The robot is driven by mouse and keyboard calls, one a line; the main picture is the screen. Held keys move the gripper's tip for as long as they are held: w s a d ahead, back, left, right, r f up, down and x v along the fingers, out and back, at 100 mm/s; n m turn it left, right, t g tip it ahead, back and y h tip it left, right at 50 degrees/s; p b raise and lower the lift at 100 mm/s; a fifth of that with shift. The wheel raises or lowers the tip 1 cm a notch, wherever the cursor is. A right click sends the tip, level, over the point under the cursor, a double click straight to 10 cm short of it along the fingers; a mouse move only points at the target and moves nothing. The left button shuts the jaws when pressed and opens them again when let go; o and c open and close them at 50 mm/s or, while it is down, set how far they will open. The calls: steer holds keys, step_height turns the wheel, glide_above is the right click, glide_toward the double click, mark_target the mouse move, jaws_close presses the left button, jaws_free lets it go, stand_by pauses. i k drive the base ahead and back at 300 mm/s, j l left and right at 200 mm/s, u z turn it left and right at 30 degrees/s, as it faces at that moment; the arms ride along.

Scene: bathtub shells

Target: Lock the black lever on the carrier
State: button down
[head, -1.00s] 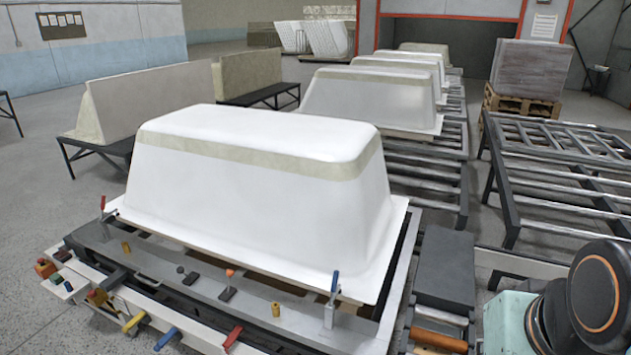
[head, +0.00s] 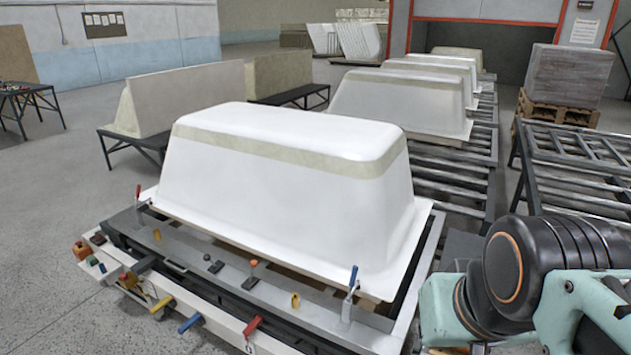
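The carrier (head: 108,231) is a grey metal frame with a white tub shell (head: 275,190) upside down on it. A small black lever (head: 215,267) with a round black knob stands on the carrier's front rail, left of an orange-tipped lever (head: 253,265). It is too small to tell whether it is locked. A red-handled clamp (head: 138,193) stands at the left corner and a blue-handled clamp (head: 352,282) at the right corner. My gripper is out of view; only my arm's links show at the lower right, apart from the black lever.
Yellow (head: 161,304), blue (head: 190,322) and red (head: 252,326) handles stick out along the front edge. A button box (head: 82,250) is at the left corner. Roller conveyors with more shells lie behind right.

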mark_target(206, 258)
steer(key=u, duration=1.05)
steer(key=i+j+z, duration=0.25)
steer(key=j, duration=0.3)
steer(key=i+j+z, duration=0.15)
steer(key=i+j, duration=0.15)
steer(key=i, duration=0.5)
